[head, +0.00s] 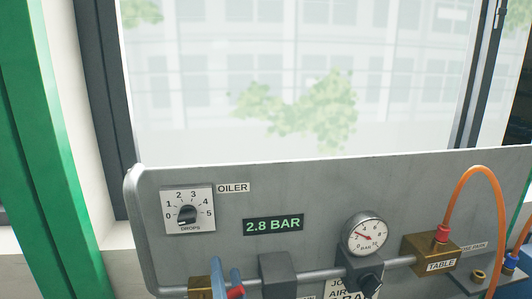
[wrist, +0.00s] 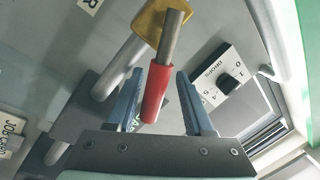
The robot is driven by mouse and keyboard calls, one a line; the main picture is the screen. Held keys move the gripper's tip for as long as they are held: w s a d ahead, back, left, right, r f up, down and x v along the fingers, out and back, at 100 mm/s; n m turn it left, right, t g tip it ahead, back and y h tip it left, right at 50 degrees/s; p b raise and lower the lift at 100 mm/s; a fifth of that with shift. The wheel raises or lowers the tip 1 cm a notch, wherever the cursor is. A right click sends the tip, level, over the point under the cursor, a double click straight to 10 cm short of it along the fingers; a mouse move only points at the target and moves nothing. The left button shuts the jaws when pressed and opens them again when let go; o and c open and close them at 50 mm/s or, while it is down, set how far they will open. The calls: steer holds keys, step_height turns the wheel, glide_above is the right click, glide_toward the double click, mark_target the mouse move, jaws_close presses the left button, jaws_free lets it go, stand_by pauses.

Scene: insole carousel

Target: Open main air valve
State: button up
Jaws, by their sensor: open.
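The air valve has a brass body (wrist: 152,14) on a grey pipe, with a metal lever ending in a red grip (wrist: 155,95). My gripper (wrist: 160,72) is open, its two blue-grey fingers on either side of the red grip in the wrist view. I cannot tell whether either finger touches it. In the head view the brass body (head: 200,287) and red grip (head: 236,292) show at the bottom edge, beside my gripper's blue fingers (head: 228,282). Most of the valve is cut off there. The lever's exact angle to the pipe is unclear.
The grey panel (head: 310,190) carries an oiler dial (head: 187,210), a display (head: 273,225) reading 2.8 BAR and a round gauge (head: 364,235). A brass TABLE block (head: 430,255) with an orange hose (head: 480,170) is at right. A dark block (head: 278,272) sits on the pipe near the valve.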

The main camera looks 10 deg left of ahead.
steer(key=a+r+n+p, duration=0.1)
steer(key=n+p, duration=0.1)
steer(key=n, duration=0.1)
steer(key=a+r+n+g+p, duration=0.1)
steer(key=a+n+p, duration=0.1)
steer(key=n+p, duration=0.1)
steer(key=s+a+r+n+p, duration=0.1)
steer(key=n+p, duration=0.2)
steer(key=shift+s+a+r+g+y, duration=0.1)
steer(key=shift+a+g+y, duration=0.2)
steer(key=shift+g, duration=0.1)
steer(key=shift+s+f+n, duration=0.7)
steer(key=shift+s+n, duration=0.3)
steer(key=shift+n, duration=0.1)
steer(key=b+v, duration=0.4)
steer(key=v, duration=0.7)
steer(key=d+r+m+t+h+b, duration=0.1)
steer(key=d+r+t+h+b, duration=0.1)
steer(key=r, duration=1.1)
steer(key=w+d+r+m+t+h+b, duration=0.1)
steer(key=d+r+t+b, duration=0.3)
steer(key=r, duration=1)
steer(key=shift+w+d+r+m+t+h, duration=0.35)
steer(key=shift+d+m+t+h, duration=0.25)
steer(key=shift+d+t, duration=0.6)
